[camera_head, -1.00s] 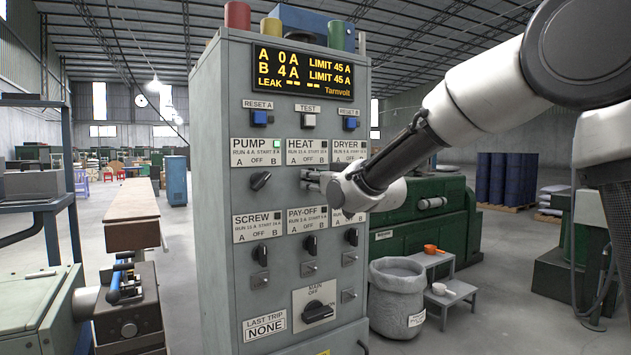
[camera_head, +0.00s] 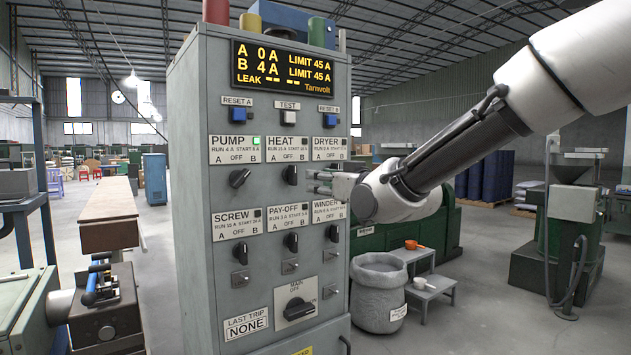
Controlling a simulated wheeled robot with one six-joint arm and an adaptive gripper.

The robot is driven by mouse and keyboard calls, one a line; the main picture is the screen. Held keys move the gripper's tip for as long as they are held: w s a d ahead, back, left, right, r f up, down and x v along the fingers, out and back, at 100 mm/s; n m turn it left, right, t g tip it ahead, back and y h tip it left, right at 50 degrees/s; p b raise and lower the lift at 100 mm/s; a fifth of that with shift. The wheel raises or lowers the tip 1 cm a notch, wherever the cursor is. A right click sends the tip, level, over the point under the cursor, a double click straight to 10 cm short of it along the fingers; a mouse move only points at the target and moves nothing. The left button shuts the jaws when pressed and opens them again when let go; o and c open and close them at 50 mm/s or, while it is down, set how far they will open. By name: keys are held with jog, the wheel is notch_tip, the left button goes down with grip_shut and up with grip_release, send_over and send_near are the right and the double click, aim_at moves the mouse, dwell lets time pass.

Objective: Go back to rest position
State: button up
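My gripper (camera_head: 322,182) is in front of the grey control cabinet (camera_head: 190,190), beside the HEAT knob (camera_head: 290,175) and left of my white wrist. Its thin fingers point left toward the panel; they look apart from the knob, but their spacing is too small to judge. The DRYER knob is hidden behind my gripper. The PUMP knob (camera_head: 239,178) is turned at a slant, with a green lamp lit above it. The display (camera_head: 283,66) reads A 0 A and B 4 A.
A grey bin (camera_head: 378,298) and small grey steps (camera_head: 432,292) with an orange scoop (camera_head: 411,244) stand right of the cabinet. A green machine (camera_head: 450,230) is behind them. A brown-topped bench (camera_head: 107,205) is at left. Open floor lies at right.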

jog(key=s+d+f+g+h, duration=0.2)
jog(key=f+g, duration=0.1)
jog(key=f, duration=0.4)
jog(key=s+d+f+g+h, duration=0.2)
jog(key=s+f+g, duration=0.1)
jog(key=f, duration=0.4)
jog(key=s+d+f+m+g+h, duration=0.2)
jog(key=s+d+m+h, duration=0.1)
jog(key=s+d, duration=0.9)
jog(key=s+d+f+m+g+h, duration=0.1)
jog(key=s+d+m+g+h, duration=0.1)
jog(key=s+d, duration=1.1)
jog(key=d+m+h, duration=0.1)
jog(key=d, duration=0.3)
jog(key=shift+s+f+m+g, duration=0.3)
jog(key=shift+f+m+g, duration=0.05)
jog(key=shift+m+g, duration=0.05)
